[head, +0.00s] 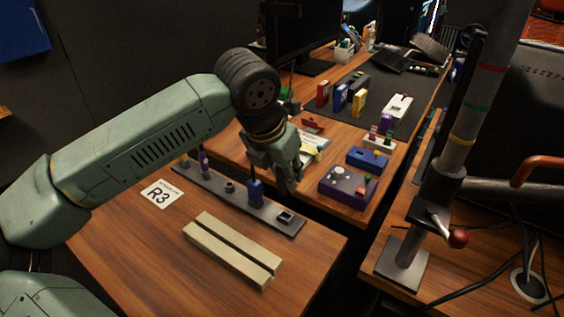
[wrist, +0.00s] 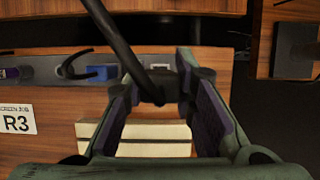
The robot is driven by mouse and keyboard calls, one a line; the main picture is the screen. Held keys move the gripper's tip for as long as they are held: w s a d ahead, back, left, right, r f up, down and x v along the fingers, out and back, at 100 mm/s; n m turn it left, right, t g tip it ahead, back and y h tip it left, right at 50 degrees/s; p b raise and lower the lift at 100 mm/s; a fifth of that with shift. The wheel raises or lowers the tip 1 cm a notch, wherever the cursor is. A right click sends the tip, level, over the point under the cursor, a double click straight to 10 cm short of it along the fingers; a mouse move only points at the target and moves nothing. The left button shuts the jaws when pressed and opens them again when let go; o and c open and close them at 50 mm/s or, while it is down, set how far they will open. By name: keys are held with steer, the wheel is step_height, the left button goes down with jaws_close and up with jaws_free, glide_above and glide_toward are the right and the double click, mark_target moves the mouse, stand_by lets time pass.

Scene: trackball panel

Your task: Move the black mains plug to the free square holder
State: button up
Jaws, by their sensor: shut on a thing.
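My gripper (head: 289,180) is above the right end of a dark holder strip (head: 240,202). In the wrist view, my gripper (wrist: 160,92) is shut on the black mains plug (wrist: 152,90), whose thick black cable runs up and left. The plug is mostly hidden by the fingers and cannot be made out in the head view. The free square holder (head: 285,217) is at the strip's right end, below the gripper. It also shows in the wrist view (wrist: 159,66), just beyond the plug.
A blue plug (head: 255,191) stands left of the free holder. A round black holder (head: 229,186) and a purple plug (head: 204,164) are further left. Two pale bars (head: 232,250) lie in front, beside an R3 label (head: 162,193). A purple box (head: 347,187) stands behind, right.

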mark_target(284, 188)
steer(key=shift+s, duration=0.15)
steer(key=shift+w+d+f+b, duration=0.1)
steer(key=shift+w+f+b, duration=0.1)
steer(key=shift+b, duration=0.4)
step_height(284, 188, down, 6)
steer(key=b, duration=0.5)
steer(key=shift+r+b, duration=0.2)
steer(key=shift+b, duration=0.15)
steer(key=shift+b, duration=0.9)
stand_by(1.2)
steer(key=shift+f+b, duration=1.3)
steer(key=shift+f, duration=0.05)
steer(key=o, duration=1.1)
